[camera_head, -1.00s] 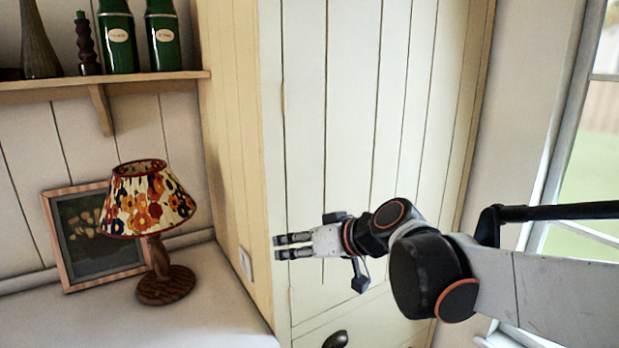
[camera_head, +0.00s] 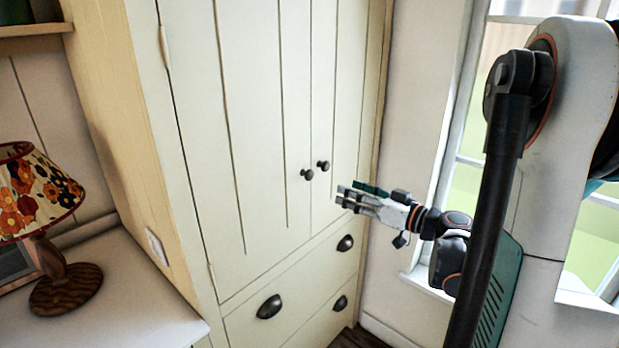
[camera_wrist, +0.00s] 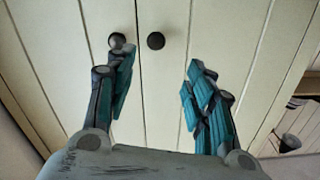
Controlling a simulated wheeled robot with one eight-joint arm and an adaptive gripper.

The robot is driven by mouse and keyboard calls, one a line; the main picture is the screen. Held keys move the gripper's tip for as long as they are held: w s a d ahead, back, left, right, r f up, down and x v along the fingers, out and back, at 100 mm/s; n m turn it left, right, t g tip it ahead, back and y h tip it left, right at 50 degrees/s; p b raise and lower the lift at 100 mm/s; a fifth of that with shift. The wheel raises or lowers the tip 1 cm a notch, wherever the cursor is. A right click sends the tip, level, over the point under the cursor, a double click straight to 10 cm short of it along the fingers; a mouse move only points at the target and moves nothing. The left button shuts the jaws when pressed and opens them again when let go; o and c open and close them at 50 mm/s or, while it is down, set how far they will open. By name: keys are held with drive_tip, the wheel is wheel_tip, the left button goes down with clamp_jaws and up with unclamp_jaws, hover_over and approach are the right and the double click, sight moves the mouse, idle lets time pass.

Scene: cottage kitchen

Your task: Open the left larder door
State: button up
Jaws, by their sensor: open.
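The left larder door (camera_head: 255,120) is cream, boarded and shut, with a dark round knob (camera_head: 307,174) near its right edge. The right door (camera_head: 345,100) is also shut, and its knob (camera_head: 323,165) sits close beside the first. My gripper (camera_head: 345,192) is open and empty, just right of and slightly below both knobs, fingers pointing left. In the wrist view, my gripper (camera_wrist: 155,75) shows its two fingers spread wide below two knobs (camera_wrist: 117,41) (camera_wrist: 156,40); one fingertip overlaps the left-hand one's lower edge in the picture. I cannot tell whether it touches, or which door is which there.
Drawers with dark cup pulls (camera_head: 269,307) lie below the doors. A white counter (camera_head: 130,300) with a flowered lamp (camera_head: 40,190) stands left of the larder. A window (camera_head: 470,150) is at the right, behind my arm. Space before the left door looks clear.

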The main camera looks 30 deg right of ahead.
sight(311, 176)
drive_tip(key=x, duration=0.4)
drive_tip(key=b+x, duration=0.1)
drive_tip(key=x, duration=0.3)
drive_tip(key=d+b+x, duration=0.1)
drive_tip(key=x, duration=0.4)
drive_tip(key=shift+w, duration=0.15)
clamp_jaws()
